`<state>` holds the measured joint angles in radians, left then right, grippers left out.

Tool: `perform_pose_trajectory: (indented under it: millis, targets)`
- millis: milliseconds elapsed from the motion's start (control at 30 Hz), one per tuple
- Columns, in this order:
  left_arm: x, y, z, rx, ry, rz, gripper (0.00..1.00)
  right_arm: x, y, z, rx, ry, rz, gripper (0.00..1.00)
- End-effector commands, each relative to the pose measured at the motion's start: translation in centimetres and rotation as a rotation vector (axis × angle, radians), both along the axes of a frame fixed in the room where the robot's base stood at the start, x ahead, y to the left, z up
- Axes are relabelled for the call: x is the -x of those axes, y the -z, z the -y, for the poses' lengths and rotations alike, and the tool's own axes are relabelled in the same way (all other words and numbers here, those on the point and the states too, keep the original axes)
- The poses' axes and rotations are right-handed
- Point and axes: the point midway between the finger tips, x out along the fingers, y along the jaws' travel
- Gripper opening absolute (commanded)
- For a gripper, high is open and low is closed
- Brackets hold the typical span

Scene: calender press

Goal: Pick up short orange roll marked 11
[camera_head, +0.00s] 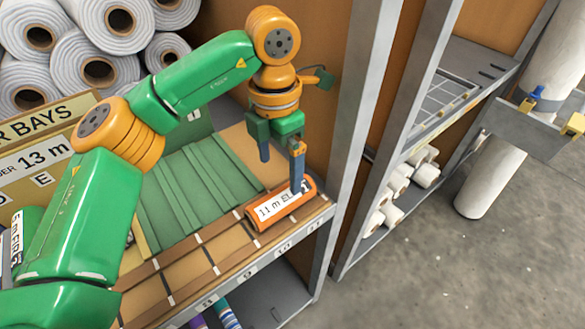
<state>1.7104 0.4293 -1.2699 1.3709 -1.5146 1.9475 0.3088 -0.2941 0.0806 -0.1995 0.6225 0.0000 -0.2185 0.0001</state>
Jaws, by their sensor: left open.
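The short orange roll (264,214) lies on the front right part of the shelf, with a white label reading "11 m" and more letters. My left gripper (281,174) points down at the roll. Its jaws are open, one finger behind the roll and the other at the roll's right end, overlapping the end of the label. I cannot tell whether that finger touches the roll. My right gripper is not in view.
A grey upright post (352,120) stands close to the right of the gripper. Large white rolls (98,70) are stacked at the back left. Small white rolls (398,184) lie in the neighbouring rack. Grey floor (450,270) is open at the right.

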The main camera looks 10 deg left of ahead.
Motion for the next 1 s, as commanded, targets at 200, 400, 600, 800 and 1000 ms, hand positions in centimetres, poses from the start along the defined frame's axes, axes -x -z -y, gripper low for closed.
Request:
perform_pose_trajectory:
  millis: [200,400,600,800,1000]
  targets:
    - [0.2,2.9,0.3,-0.001,0.002,-0.007,1.00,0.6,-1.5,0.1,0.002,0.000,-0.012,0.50]
    - [0.3,6.5,0.7,0.002,-0.001,-0.004,1.00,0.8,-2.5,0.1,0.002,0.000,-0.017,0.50]
    - [0.3,6.9,0.7,0.004,0.000,0.000,1.00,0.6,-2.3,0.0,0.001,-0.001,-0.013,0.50]
    - [0.3,6.9,0.7,0.004,0.000,0.000,0.54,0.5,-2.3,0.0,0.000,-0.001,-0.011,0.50]
    - [0.3,6.9,0.7,0.004,0.000,0.000,0.06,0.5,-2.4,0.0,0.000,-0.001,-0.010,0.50]
